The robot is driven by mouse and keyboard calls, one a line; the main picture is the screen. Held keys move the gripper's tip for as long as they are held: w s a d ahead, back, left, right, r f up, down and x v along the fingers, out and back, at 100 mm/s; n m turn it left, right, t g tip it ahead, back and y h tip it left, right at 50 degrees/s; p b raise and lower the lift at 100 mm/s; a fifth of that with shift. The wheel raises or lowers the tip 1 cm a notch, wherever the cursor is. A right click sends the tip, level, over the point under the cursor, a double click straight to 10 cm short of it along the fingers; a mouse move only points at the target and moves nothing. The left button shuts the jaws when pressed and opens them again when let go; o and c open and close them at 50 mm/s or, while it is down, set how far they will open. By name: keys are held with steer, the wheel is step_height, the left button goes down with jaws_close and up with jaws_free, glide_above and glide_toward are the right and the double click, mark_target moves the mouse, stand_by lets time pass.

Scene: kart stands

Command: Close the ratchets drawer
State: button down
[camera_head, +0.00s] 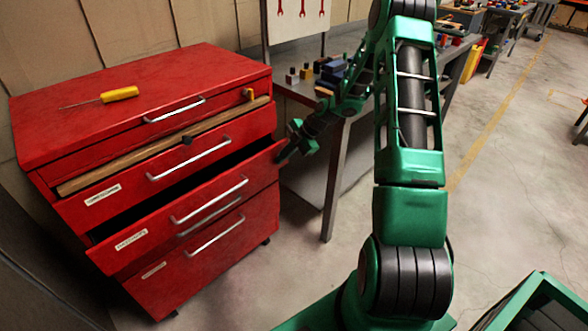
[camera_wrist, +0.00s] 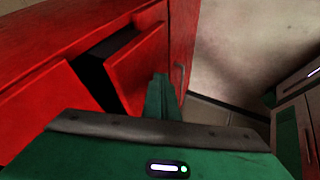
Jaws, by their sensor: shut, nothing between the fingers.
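A red tool cabinet (camera_head: 60,125) stands at the left. Its labelled middle drawer (camera_head: 128,255) is pulled partly out, with a dark gap showing above its front. The small labels are too blurred to read, so I cannot confirm which drawer is ratchets. The labelled drawer above it (camera_head: 150,185) also stands out a little. My gripper (camera_head: 282,157) is shut and empty at the right front end of the open middle drawer; whether it touches is unclear. In the wrist view the shut fingers (camera_wrist: 161,95) are close to red drawer panels (camera_wrist: 142,72) and a dark opening.
A long wooden handle (camera_head: 160,145) lies along the upper drawer. A yellow-handled screwdriver (camera_head: 119,94) lies on the cabinet top. A workbench (camera_head: 335,135) with small items stands right behind my gripper. A green open box (camera_head: 545,290) is at lower right. Floor in front is clear.

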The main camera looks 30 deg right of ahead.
steer(key=w, duration=0.3)
steer(key=w+a, duration=0.1)
steer(key=w, duration=0.2)
steer(key=shift+w+a, duration=0.15)
steer(key=shift+a, duration=0.05)
steer(key=shift+w+a+r, duration=0.1)
steer(key=shift+w, duration=0.25)
steer(key=shift+w+r, duration=0.1)
